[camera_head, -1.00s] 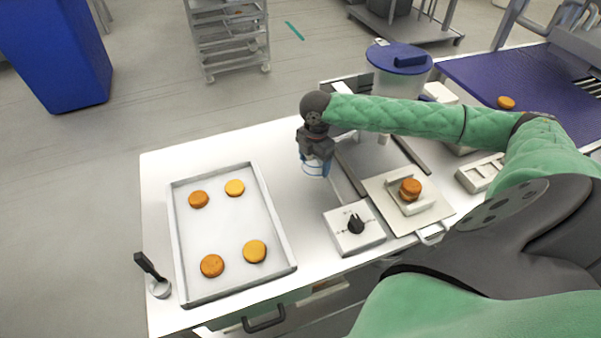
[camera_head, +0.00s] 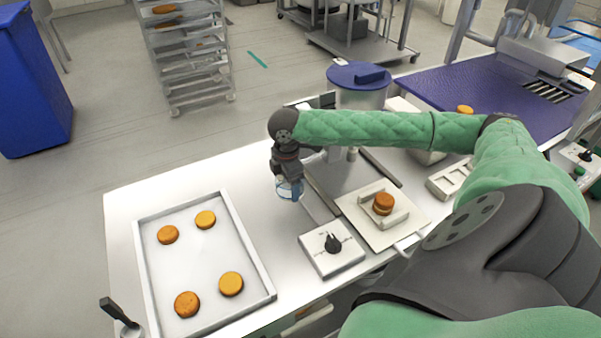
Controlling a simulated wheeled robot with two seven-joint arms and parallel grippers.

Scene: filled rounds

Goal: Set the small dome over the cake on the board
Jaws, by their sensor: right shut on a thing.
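My right gripper (camera_head: 287,172) points down above the white table, left of the board. It is shut on a small clear dome (camera_head: 289,190) with a bluish tint, held under the fingers. The cake, an orange-brown filled round (camera_head: 384,203), sits on the cream board (camera_head: 358,224) right of the gripper, between low pale raised pieces. The dome is apart from the cake, and nothing covers the cake. My left gripper is out of view.
A grey tray (camera_head: 264,272) with several rounds lies at the left. A white dial box (camera_head: 331,248) stands between tray and board. A blue-lidded container (camera_head: 358,75) stands behind my right forearm. A dark-handled tool (camera_head: 118,312) is at the front left.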

